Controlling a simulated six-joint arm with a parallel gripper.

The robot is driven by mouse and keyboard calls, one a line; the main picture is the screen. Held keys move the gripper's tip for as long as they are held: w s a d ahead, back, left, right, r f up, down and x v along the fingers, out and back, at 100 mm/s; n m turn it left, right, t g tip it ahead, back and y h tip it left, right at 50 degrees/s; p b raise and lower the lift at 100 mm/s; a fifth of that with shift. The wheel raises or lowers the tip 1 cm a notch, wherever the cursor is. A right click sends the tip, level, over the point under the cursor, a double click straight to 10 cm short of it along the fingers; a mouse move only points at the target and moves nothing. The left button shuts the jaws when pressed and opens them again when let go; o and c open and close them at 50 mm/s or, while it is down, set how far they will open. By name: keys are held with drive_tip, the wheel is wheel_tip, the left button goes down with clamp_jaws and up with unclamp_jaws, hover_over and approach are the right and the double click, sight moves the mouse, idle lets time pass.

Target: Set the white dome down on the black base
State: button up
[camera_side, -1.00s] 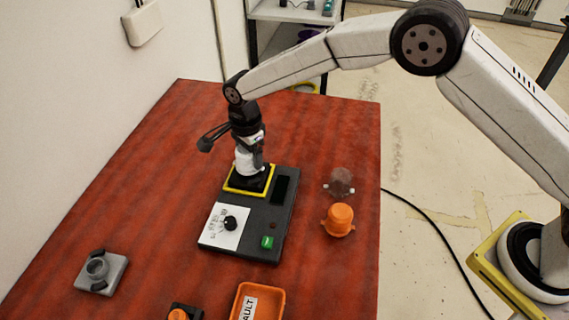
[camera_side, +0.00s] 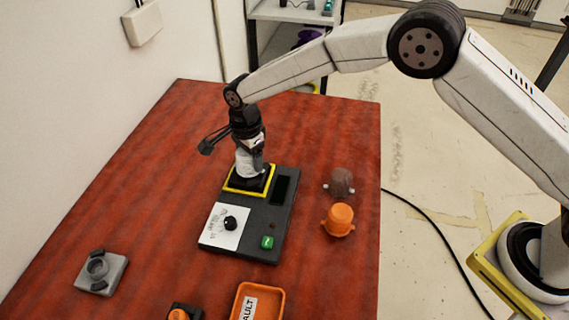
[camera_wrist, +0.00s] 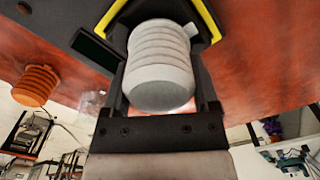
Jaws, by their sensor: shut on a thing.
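The white dome (camera_side: 247,163) is ribbed and upright between the fingers of my gripper (camera_side: 249,150). My gripper is shut on it, and in the wrist view the white dome (camera_wrist: 161,70) fills the space between the dark fingers. The black base (camera_side: 243,184) lies directly below, inside a yellow square frame on a dark grey control box. The dome's lower end is right at the base. I cannot tell whether it rests fully on it, as the contact is hidden.
The dark grey box (camera_side: 284,215) carries a white panel with a black knob and a green button. An orange dome (camera_side: 340,220) and a smoky brown dome (camera_side: 341,182) stand to its right. A grey fixture (camera_side: 101,272) and an orange tray (camera_side: 274,303) lie nearer the front.

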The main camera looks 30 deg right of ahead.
drive_tip(key=shift+f, duration=0.45)
idle(0.7)
drive_tip(key=o, duration=1.1)
drive_tip(key=shift+r, duration=0.15)
drive_tip(key=shift+r, duration=3.1)
